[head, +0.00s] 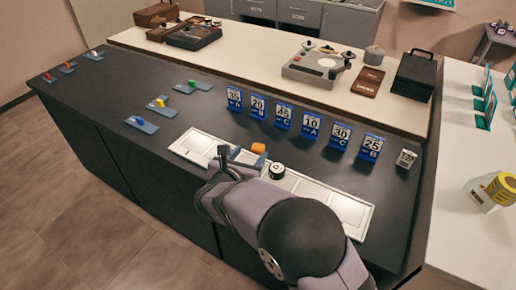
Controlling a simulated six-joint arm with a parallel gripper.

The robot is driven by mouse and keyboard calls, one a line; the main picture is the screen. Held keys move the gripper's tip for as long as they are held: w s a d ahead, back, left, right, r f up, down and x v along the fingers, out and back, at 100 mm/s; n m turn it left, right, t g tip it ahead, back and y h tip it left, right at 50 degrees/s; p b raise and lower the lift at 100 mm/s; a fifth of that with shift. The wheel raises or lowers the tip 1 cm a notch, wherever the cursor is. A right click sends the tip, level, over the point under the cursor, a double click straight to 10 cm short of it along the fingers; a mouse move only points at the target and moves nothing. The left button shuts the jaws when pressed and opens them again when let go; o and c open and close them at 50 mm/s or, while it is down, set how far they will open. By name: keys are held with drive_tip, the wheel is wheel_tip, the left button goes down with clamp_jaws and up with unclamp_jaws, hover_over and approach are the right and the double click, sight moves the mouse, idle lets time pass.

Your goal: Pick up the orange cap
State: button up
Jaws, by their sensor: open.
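An orange cap (258,148) shows in the head view at the back edge of the white tray (200,146), near the middle of the dark counter. A blue-grey piece (244,157) shows just left of it; I cannot tell if the cap rests on it. My gripper (229,155) is open, left of the cap and apart from it in the picture. My arm comes in from the lower right and hides part of the tray. I cannot tell the gripper's height above the tray.
A black-and-white round container (277,171) stands right of the cap. Blue numbered cards (283,117) stand in a row behind. Small plates with coloured pieces, such as a yellow one (160,103), lie at left. The dark counter (105,90) is clear between them.

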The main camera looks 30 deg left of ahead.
sight(258, 148)
drive_tip(key=shift+f, duration=0.55)
drive_tip(key=shift+p+x, duration=0.95)
drive_tip(key=shift+x, duration=2.75)
drive_tip(key=shift+r, duration=0.1)
drive_tip(key=shift+c, duration=0.6)
drive_tip(key=c, duration=1)
